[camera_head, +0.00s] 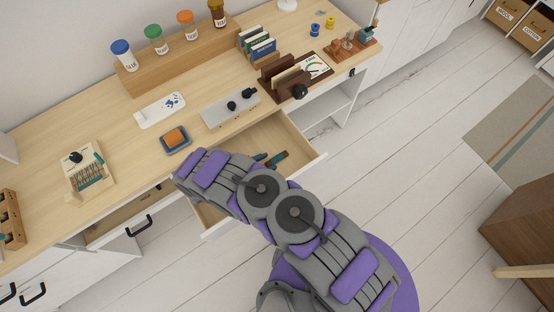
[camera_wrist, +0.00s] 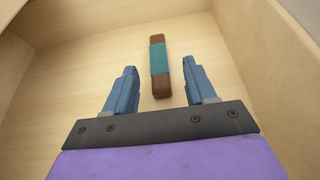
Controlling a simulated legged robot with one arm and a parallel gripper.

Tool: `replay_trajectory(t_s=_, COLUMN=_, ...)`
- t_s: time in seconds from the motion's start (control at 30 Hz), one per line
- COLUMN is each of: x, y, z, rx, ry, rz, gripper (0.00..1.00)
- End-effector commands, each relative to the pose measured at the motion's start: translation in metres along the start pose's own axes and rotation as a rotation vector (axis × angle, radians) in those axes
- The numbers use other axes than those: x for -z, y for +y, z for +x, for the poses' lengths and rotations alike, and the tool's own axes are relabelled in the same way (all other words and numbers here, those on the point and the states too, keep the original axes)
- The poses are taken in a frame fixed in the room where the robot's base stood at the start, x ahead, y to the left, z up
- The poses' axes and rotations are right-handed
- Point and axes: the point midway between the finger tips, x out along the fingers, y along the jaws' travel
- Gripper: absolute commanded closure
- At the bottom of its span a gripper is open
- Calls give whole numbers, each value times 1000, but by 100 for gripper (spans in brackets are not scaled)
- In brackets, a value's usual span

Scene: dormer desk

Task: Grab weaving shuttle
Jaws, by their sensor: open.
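The weaving shuttle (camera_wrist: 159,66) is a slim brown bar with a teal band around its middle. In the wrist view it lies on the floor of the open drawer (camera_wrist: 86,72), pointing roughly away from me. My gripper (camera_wrist: 160,78) is open, with one blue finger to the left of the shuttle and one to the right. The shuttle's near end reaches between the fingers, and neither finger appears to touch it. In the head view the shuttle (camera_head: 278,158) shows small in the drawer beside my gripper (camera_head: 265,158), and my arm covers part of the drawer.
Drawer walls (camera_wrist: 254,50) stand close on the right and far sides. The desk top (camera_head: 120,130) above holds an orange block in a blue tray (camera_head: 176,138), a grey plate with black knobs (camera_head: 230,107), a small loom (camera_head: 88,175) and several jars on a wooden riser (camera_head: 180,50).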

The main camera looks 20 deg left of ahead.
Motion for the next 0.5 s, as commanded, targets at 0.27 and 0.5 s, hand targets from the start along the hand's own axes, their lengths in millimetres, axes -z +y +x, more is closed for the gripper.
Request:
replay_trajectory(t_s=0.27, x=1, y=-1, z=21, rx=1, ry=0, rz=-1, gripper=45)
replay_trajectory(t_s=0.5, x=0, y=0, z=50, rx=0, ry=1, rz=2, gripper=45)
